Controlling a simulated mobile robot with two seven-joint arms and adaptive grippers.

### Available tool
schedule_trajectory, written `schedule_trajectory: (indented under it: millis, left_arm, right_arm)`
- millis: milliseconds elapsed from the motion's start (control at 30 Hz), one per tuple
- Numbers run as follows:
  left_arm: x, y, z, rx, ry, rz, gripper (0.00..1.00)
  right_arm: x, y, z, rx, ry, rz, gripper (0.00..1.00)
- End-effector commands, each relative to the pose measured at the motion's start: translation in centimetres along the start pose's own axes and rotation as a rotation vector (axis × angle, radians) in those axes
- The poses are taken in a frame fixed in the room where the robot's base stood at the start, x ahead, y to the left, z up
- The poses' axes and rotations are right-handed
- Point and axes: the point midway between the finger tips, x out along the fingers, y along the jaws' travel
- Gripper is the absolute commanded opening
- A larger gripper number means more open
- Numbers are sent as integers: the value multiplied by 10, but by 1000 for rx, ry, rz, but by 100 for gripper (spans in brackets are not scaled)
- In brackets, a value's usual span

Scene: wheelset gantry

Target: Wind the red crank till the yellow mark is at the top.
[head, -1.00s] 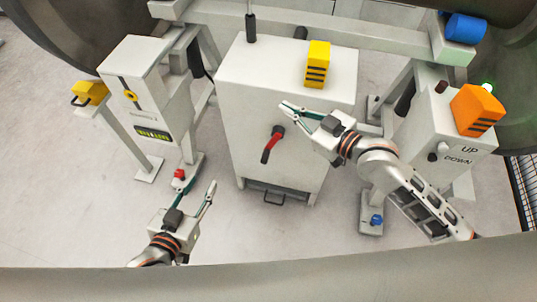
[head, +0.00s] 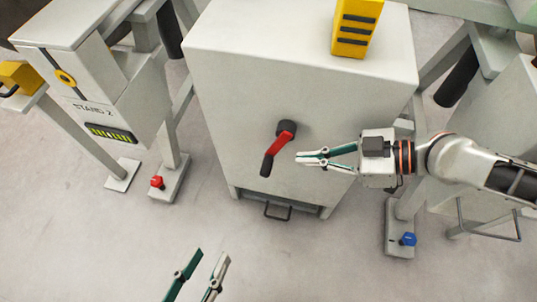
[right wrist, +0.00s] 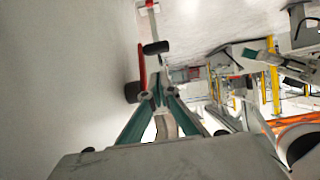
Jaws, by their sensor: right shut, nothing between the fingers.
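The red crank (head: 283,142) is on the front of a grey cabinet (head: 225,90). Its arm slants down-left from a dark hub to a black handle (head: 267,166). The right wrist view shows the red crank (right wrist: 142,65) just beyond the fingertips (right wrist: 158,90); contact cannot be told. My left gripper (head: 210,256) is open and empty at the bottom edge, away from the cabinet.
A yellow block with dark slots (head: 356,28) stands on the cabinet top. A red knob (head: 157,182) and a blue knob (head: 408,239) are on the stand feet either side. The floor in front is clear.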

Motion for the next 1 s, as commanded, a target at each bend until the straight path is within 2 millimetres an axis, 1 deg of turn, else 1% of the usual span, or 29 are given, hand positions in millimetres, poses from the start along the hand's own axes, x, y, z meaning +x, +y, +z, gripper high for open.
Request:
schedule_trajectory:
  millis: [33, 167, 267, 367, 600, 700, 833, 1000]
  left_arm:
    - [0, -1, 5, -10, -8, -1, 34]
    - [0, 0, 1, -11, -1, 0, 34]
    - [0, -1, -2, 2, 2, 0, 34]
    - [0, -3, -4, 22, 2, -3, 34]
    - [-1, -7, -6, 63, -4, -10, 34]
    - [-1, -8, -6, 71, -5, -12, 34]
    - [-1, -9, -5, 72, -6, -12, 34]
    - [-1, -9, -5, 72, -6, -12, 34]
  right_arm:
    - [1, 0, 9, 12, -8, -7, 0]
    - [1, 1, 8, 11, -9, -9, 0]
    - [8, 2, 4, 8, -5, -9, 0]
    - [22, 2, 2, 5, -4, -8, 0]
    - [63, 1, 4, 8, -5, -8, 0]
    - [78, 1, 5, 9, -5, -8, 0]
    - [91, 1, 6, 10, -7, -8, 0]
    - [98, 1, 7, 10, -8, -8, 0]
